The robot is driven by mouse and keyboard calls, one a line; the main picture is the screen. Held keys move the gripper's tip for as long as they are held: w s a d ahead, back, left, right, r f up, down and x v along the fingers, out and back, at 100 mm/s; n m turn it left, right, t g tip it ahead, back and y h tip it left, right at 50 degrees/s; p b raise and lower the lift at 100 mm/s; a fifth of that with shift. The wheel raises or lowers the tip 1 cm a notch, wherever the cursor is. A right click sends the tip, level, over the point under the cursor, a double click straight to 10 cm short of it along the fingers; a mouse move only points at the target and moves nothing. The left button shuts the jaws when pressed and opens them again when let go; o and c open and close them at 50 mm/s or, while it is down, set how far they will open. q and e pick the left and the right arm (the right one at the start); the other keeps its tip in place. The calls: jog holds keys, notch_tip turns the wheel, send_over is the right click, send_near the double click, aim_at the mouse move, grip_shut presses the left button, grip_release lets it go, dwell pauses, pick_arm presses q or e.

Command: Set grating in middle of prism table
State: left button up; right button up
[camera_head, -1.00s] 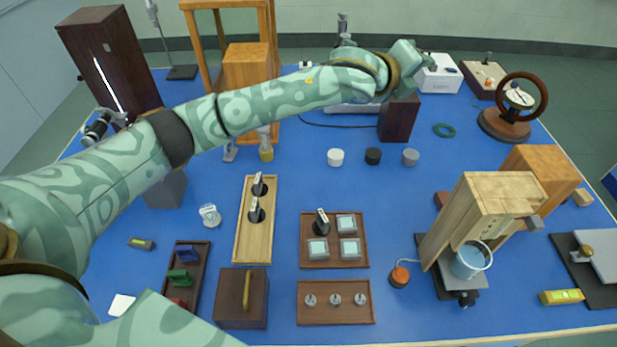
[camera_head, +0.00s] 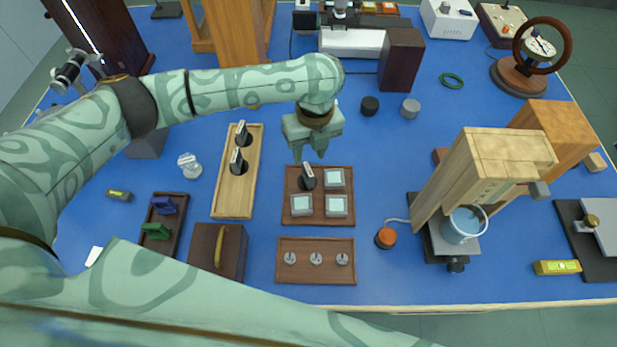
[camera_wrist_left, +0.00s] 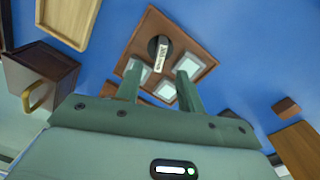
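A small black upright piece with a white label (camera_head: 308,177), which seems to be the grating in its mount, stands in the back left place of a brown wooden tray (camera_head: 319,217). It also shows in the left wrist view (camera_wrist_left: 160,52), its label too blurred to read. My left gripper (camera_head: 308,153) points down just above and behind this piece. In the left wrist view its two fingers (camera_wrist_left: 158,74) are apart, with nothing held between them. An instrument (camera_head: 340,12) at the back edge is cut off; I cannot make out the prism table on it. My right gripper is out of view.
Three pale square plates share the tray. A light wooden tray (camera_head: 232,205) with two black labelled pieces lies left. A brown tray with pegs (camera_head: 316,271) is in front. A wooden stand (camera_head: 488,165) with a blue beaker (camera_head: 460,226) stands right.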

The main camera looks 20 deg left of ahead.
aim_at(308, 169)
pick_arm(q)
jog(key=shift+s+f, duration=0.1)
jog(key=shift+f, duration=0.85)
notch_tip(308, 169, down, 5)
jog(key=b, duration=0.3)
jog(key=shift+s+a+f, duration=0.1)
jog(key=shift+f, duration=0.1)
jog(key=shift+r, duration=0.1)
jog(key=shift+c, duration=0.9)
grip_shut()
